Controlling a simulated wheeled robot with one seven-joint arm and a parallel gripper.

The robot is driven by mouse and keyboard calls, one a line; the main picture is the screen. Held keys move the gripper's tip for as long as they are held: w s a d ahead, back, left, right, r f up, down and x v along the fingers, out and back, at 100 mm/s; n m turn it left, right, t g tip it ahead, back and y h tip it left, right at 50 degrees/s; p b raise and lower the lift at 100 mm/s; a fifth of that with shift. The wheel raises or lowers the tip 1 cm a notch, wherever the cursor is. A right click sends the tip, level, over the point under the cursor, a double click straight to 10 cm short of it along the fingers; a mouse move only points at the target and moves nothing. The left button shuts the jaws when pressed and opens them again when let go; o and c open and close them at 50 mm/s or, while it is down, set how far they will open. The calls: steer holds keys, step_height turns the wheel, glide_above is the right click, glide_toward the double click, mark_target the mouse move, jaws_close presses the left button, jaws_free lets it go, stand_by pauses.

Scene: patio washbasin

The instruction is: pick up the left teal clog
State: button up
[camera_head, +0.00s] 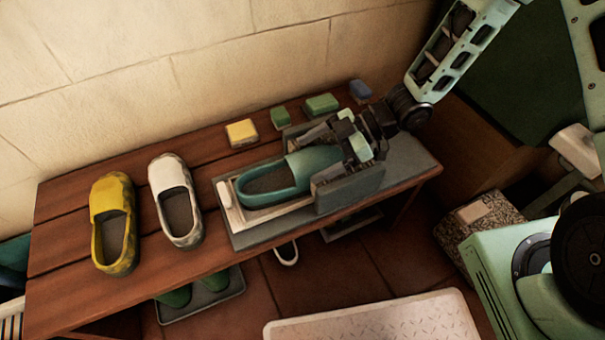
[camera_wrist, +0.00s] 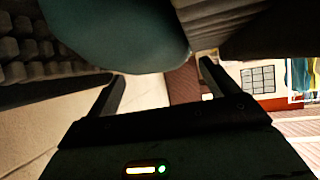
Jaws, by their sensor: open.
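The teal clog (camera_head: 307,166) lies on a grey tray (camera_head: 245,239) on the wooden bench, its open end to the left and its closed toe toward my gripper. It sits between two dark grey upright blocks; the near block (camera_head: 349,190) hides part of its side. My gripper (camera_head: 352,146) is at the toe end, low over the tray. In the wrist view the teal clog (camera_wrist: 120,30) fills the top, beyond my gripper's fingers (camera_wrist: 163,85). The fingers are apart with nothing seen held between them. I see only one teal clog on the bench.
A yellow clog (camera_head: 108,230) and a white clog (camera_head: 169,178) stand left of the tray. Small yellow (camera_head: 242,133), green (camera_head: 322,104) and blue (camera_head: 360,91) blocks lie along the back, near the wall. Green footwear (camera_head: 210,279) sits below the bench.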

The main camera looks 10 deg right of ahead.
mark_target(306, 161)
steer(key=b+x, duration=0.1)
steer(key=x, duration=0.2)
steer(key=shift+s+a+f, duration=0.1)
steer(key=shift+a+f, duration=0.05)
steer(key=shift+f, duration=0.05)
steer(key=c, duration=1)
